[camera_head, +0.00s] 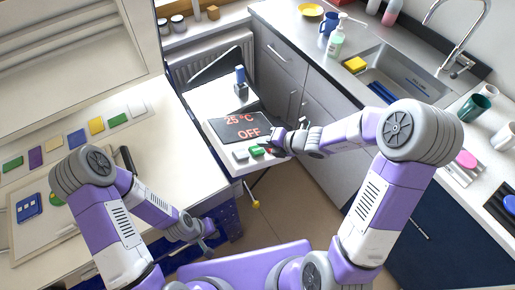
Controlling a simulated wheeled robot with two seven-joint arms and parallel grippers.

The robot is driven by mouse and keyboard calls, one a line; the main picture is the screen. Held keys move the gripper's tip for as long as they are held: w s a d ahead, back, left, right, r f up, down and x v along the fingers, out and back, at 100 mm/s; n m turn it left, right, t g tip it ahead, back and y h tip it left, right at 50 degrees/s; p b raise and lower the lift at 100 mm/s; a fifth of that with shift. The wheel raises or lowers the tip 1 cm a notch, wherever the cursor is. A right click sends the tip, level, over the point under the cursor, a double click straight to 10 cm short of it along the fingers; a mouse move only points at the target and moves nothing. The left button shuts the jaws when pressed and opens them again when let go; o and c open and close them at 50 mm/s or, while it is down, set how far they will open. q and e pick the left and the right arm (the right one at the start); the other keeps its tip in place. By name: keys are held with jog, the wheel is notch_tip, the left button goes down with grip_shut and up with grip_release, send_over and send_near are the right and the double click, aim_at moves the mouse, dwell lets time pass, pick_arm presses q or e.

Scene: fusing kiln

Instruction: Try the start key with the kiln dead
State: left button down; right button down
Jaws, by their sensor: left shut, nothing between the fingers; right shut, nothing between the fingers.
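The kiln's control panel (205,103) is a white slanted board in the middle of the view. Its dark display (226,131) reads "25 °C" and "OFF" in red. Along its near edge sit a grey key (240,155), a green key (257,151) and a red key (269,150). My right gripper (273,143) is shut and empty, right at the red key and just right of the green one; I cannot tell whether it touches either. A blue-handled switch (240,76) stands upright at the panel's back. My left gripper (208,243) is shut and empty, low beside the left bench.
The left bench (165,152) carries several coloured glass tiles and a board (30,232). The right counter holds a sink (395,78), a soap bottle (336,42), a blue mug (328,23) and cups. Cabinets (318,112) stand close right of the panel. Floor shows between.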

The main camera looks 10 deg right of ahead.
dwell(0.8)
jog(key=shift+s+a+f+b, duration=0.1)
jog(key=shift+a+f+b, duration=0.05)
jog(key=shift+f+b, duration=0.25)
jog(key=shift+a+f+b, duration=0.25)
jog(key=shift+f+b, duration=0.25)
jog(key=shift+b, duration=0.05)
dwell(0.6)
jog(key=shift+r, duration=0.1)
jog(key=shift+d+r+p, duration=0.4)
jog(key=shift+r+p, duration=0.35)
jog(key=shift+p, duration=0.45)
jog(key=r+p, duration=0.1)
jog(key=p, duration=0.1)
jog(key=d+r+p, duration=0.1)
jog(key=r+p, duration=0.1)
jog(key=d+r+p, duration=0.1)
jog(key=p, duration=0.1)
jog(key=shift+w+r, duration=0.3)
jog(key=shift+w, duration=0.1)
